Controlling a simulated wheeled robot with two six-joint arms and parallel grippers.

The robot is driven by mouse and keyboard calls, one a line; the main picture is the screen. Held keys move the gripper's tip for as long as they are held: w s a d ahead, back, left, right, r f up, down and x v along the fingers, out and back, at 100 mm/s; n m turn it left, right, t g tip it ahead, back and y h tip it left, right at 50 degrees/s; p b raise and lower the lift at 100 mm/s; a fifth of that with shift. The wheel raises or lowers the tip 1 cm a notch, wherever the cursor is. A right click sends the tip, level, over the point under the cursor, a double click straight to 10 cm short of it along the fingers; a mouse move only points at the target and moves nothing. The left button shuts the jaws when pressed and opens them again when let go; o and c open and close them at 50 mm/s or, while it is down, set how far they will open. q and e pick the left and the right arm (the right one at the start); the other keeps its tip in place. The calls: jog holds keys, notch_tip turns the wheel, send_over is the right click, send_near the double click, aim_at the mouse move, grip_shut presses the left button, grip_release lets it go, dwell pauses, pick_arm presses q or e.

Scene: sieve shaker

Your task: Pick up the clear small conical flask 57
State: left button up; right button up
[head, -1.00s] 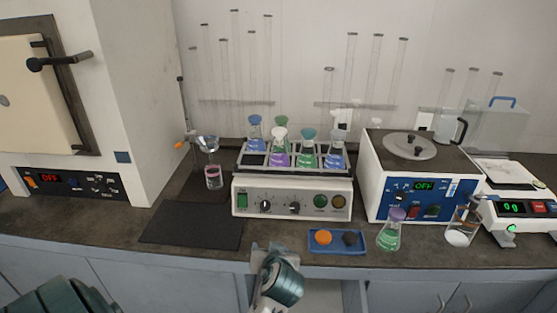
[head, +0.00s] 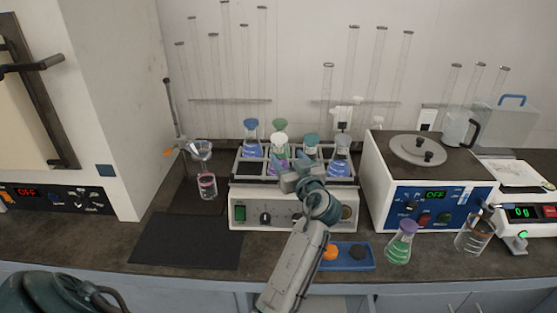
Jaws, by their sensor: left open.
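Several small conical flasks stand in the rack on top of the shaker (head: 248,214). They include one with a blue stopper (head: 251,131) at the left, one with purple liquid (head: 280,156) in the middle and one with blue liquid (head: 340,164) at the right. No number 57 is readable, so I cannot tell which flask is that one. My left gripper (head: 294,174) is open at the front of the rack, before the middle flasks. It hides part of the purple flask and the teal-stoppered flask (head: 311,142). I cannot tell whether it touches any glass. My right gripper is out of view.
A blue tray (head: 367,266) with an orange and a dark stopper lies in front of the shaker. A flask with green liquid (head: 400,245) and a beaker (head: 473,236) stand at the right front. A dark mat (head: 185,241) lies bare at the left.

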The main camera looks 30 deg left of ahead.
aim_at(281, 148)
pick_arm(q)
jog(key=shift+x, duration=1.15)
jog(key=p+x, duration=0.3)
jog(key=x, duration=0.1)
jog(key=shift+w+a+r, duration=0.1)
jog(key=shift+a+r, duration=0.1)
jog(key=shift+w+a+f+p, duration=0.25)
jog(key=shift+w+a+p, duration=0.05)
jog(key=shift+a, duration=0.1)
jog(key=shift+d, duration=0.1)
grip_shut()
